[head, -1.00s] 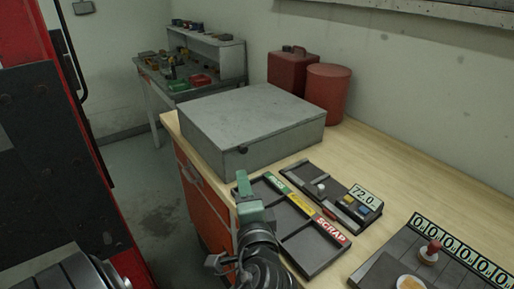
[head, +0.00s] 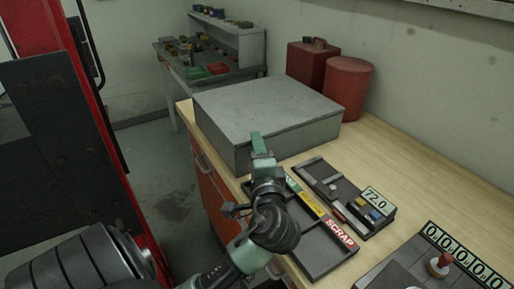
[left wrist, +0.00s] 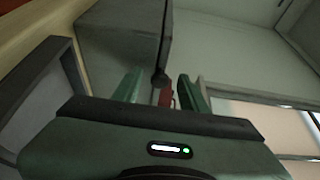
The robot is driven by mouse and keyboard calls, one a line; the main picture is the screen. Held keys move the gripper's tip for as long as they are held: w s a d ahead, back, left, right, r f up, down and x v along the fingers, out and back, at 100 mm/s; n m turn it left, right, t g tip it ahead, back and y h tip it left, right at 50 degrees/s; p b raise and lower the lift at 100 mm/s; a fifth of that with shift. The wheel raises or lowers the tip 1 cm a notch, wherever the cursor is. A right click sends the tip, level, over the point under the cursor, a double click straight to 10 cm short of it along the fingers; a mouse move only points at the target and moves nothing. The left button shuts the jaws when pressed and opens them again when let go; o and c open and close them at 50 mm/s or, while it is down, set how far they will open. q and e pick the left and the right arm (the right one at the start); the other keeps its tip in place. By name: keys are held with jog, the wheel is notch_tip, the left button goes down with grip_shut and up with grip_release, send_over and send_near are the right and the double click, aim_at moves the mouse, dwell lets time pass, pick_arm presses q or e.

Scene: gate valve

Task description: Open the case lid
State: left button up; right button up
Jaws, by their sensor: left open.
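The grey case (head: 268,108) sits on the wooden bench with its lid shut. Its front edge faces my left gripper (head: 257,140), which is in front of the case and overlaps its front face in the head view. In the left wrist view the gripper's two green fingers (left wrist: 160,88) are apart with nothing held between them. The case (left wrist: 122,42) shows beyond them, with a small dark knob (left wrist: 160,79) at its edge, seen in the gap between the fingers. In the head view the gripper hides this knob. My right gripper is not in view.
A sorting tray (head: 318,262) with a SCRAP label and a gauge box (head: 376,202) reading 72.0 lie right of my arm. A red can (head: 312,62) and red drum (head: 348,82) stand behind the case. A numbered panel (head: 466,262) is at front right.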

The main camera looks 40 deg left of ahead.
pick_arm(q)
grip_shut()
jog(key=shift+f, duration=0.1)
dwell(1.2)
